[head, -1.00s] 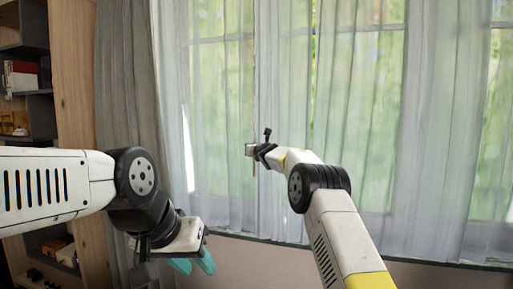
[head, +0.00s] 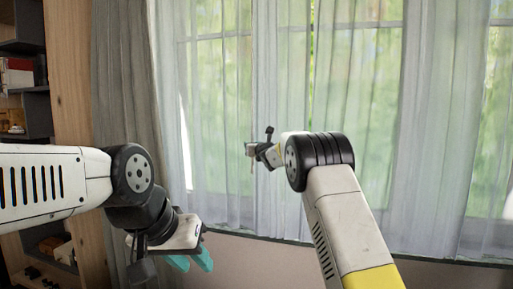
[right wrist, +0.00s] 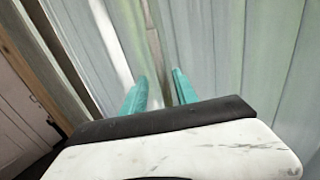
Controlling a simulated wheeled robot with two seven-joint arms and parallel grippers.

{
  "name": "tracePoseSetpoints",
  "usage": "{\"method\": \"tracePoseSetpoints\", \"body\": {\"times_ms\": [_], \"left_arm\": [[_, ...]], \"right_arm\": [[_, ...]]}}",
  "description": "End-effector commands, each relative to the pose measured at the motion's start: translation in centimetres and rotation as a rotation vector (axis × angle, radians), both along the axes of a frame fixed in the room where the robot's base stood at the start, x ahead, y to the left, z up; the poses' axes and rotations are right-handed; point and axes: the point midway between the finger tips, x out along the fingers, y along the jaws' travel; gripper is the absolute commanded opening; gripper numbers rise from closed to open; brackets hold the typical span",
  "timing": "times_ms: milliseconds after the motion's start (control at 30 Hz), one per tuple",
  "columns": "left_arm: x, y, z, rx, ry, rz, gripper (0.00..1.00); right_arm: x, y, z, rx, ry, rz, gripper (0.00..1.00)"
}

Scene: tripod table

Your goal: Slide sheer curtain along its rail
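The sheer curtain (head: 360,130) hangs in pale, see-through folds across the window, with a narrow gap between panels near the middle. It also fills much of the right wrist view (right wrist: 235,50). My right gripper (right wrist: 159,76) has its two teal fingers apart, pointing at the curtain. Pale fabric shows beyond and between the fingertips; I cannot tell if they touch it. In the head view its fingers are mostly hidden behind my wrist. My left gripper (head: 190,263) is low at the left, its teal fingers apart and empty. The rail is out of view.
A thicker grey curtain (head: 125,120) hangs at the left of the window. Beside it stand a wooden panel (head: 68,90) and dark shelves (head: 28,45) holding small items. The window sill edge (head: 420,258) runs below the sheer curtain.

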Motion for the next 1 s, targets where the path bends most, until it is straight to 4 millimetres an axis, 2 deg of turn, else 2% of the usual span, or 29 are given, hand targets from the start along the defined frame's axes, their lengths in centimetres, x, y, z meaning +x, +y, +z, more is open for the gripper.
{"method": "tracePoseSetpoints", "body": {"times_ms": [200,600,733,867,967,1000], "left_arm": [[0.0,0.0,0.0,0.000,0.000,0.000,0.35],[0.0,0.0,0.0,0.000,0.000,0.000,0.35],[0.0,0.0,0.0,0.000,0.000,0.000,0.35],[0.0,0.0,0.0,0.000,0.000,0.000,0.35],[0.0,0.0,0.0,0.000,0.000,0.000,0.35],[0.0,0.0,0.0,0.000,0.000,0.000,0.35]], "right_arm": [[-1.9,-0.6,0.0,0.000,0.000,0.002,0.35],[-2.3,-0.7,0.0,-0.002,-0.001,0.002,0.35],[-3.1,-1.4,1.1,-0.047,-0.023,0.017,0.35],[-6.5,-2.9,4.1,-0.218,-0.092,0.081,0.35],[-11.2,-4.0,6.4,-0.423,-0.175,0.169,0.35],[-13.3,-4.4,7.0,-0.508,-0.209,0.209,0.35]]}}
